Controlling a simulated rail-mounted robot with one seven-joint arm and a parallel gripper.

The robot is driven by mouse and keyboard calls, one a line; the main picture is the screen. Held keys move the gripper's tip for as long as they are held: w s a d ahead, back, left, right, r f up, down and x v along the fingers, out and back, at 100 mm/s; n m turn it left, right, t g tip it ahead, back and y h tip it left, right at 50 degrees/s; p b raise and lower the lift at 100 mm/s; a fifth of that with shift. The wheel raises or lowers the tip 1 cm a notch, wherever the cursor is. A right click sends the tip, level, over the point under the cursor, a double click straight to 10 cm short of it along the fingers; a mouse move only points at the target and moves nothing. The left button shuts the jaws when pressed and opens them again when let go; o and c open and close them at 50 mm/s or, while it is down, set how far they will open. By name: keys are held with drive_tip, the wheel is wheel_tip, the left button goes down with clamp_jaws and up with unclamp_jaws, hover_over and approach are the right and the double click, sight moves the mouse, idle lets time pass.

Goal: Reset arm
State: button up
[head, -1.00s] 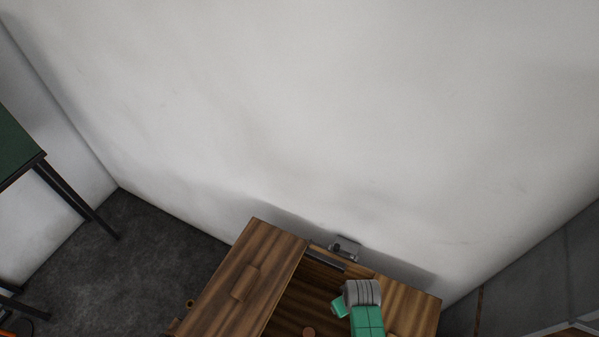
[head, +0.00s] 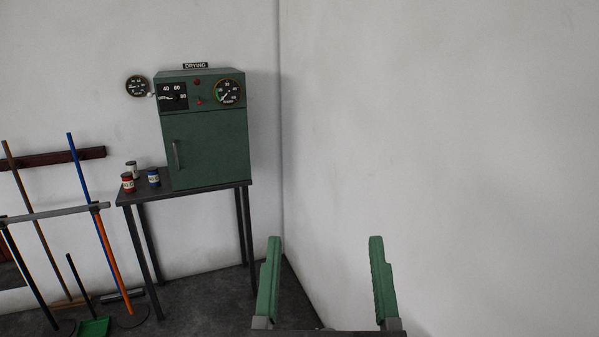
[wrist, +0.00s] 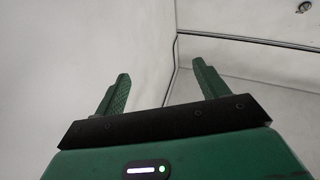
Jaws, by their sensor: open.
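My gripper (head: 325,280) shows at the bottom of the head view, its two green fingers upright and wide apart with nothing between them. In the wrist view, my gripper (wrist: 160,92) is also open and empty, with pale wall and a room corner beyond it. It touches nothing that I can see. The rest of my arm is outside the head view.
A green drying cabinet (head: 206,140) stands on a dark table (head: 190,192) with several small jars beside it. Brooms and a rack (head: 55,214) stand at left. Bare wall (head: 450,150) fills the right side.

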drive_tip(key=s+a+t+y+b, duration=0.1)
drive_tip(key=s+a+t+b, duration=0.1)
drive_tip(key=s+a, duration=0.15)
wheel_tip(320, 180, up, 35)
drive_tip(key=s+p, duration=0.1)
drive_tip(key=p, duration=3.2)
drive_tip(key=shift+s+y+p, duration=0.25)
drive_tip(key=shift+y+p, duration=0.05)
drive_tip(key=shift+p, duration=0.1)
